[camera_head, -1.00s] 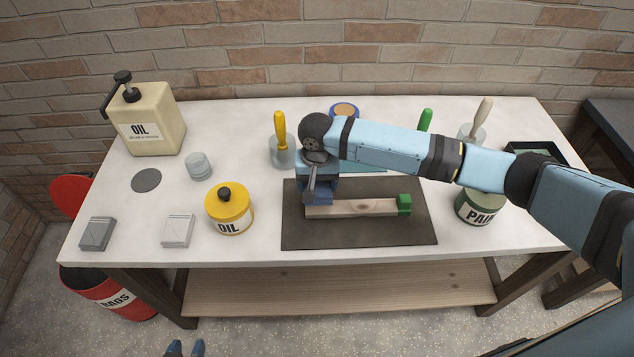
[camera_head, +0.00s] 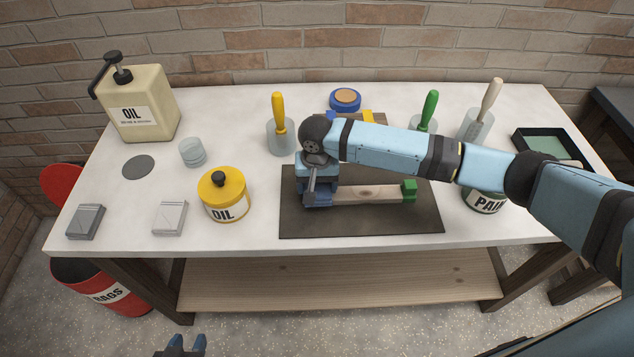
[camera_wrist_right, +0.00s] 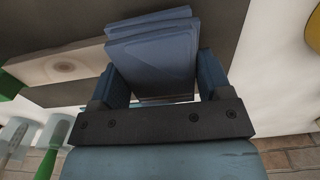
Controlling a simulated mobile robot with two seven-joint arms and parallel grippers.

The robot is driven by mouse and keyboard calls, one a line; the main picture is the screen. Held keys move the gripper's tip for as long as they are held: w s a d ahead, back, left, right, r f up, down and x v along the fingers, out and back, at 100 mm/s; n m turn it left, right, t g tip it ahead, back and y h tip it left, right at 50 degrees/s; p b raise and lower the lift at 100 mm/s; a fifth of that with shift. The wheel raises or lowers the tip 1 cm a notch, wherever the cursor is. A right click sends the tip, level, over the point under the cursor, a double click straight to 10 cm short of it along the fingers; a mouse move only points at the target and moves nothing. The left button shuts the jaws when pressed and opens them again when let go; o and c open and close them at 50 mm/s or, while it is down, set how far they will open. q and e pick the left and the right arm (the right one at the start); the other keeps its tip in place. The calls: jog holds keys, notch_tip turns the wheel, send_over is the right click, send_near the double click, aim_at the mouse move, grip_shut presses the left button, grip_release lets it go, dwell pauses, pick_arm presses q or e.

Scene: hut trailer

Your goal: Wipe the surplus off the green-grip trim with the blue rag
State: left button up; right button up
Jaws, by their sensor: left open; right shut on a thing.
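The trim is a pale wooden strip (camera_head: 370,194) with a green grip (camera_head: 409,190) at its right end, lying on a dark mat (camera_head: 360,222). My right gripper (camera_head: 318,192) is over the strip's left end, and its arm comes in from the right. It is shut on the folded blue rag (camera_wrist_right: 155,55), seen in the right wrist view beside the strip (camera_wrist_right: 65,65). Whether the rag touches the strip is hard to tell. My left gripper (camera_head: 182,346) shows only its fingertips at the bottom edge, open and empty, below the bench.
A yellow oil tin (camera_head: 223,195) stands left of the mat, and a green paint tin (camera_head: 485,201) stands right of it. Brushes in jars, a blue-rimmed round tin (camera_head: 345,99) and an oil dispenser (camera_head: 140,105) stand farther back. A red rag bin (camera_head: 105,285) is at the lower left.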

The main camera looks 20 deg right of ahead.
jog(key=shift+f, duration=0.45)
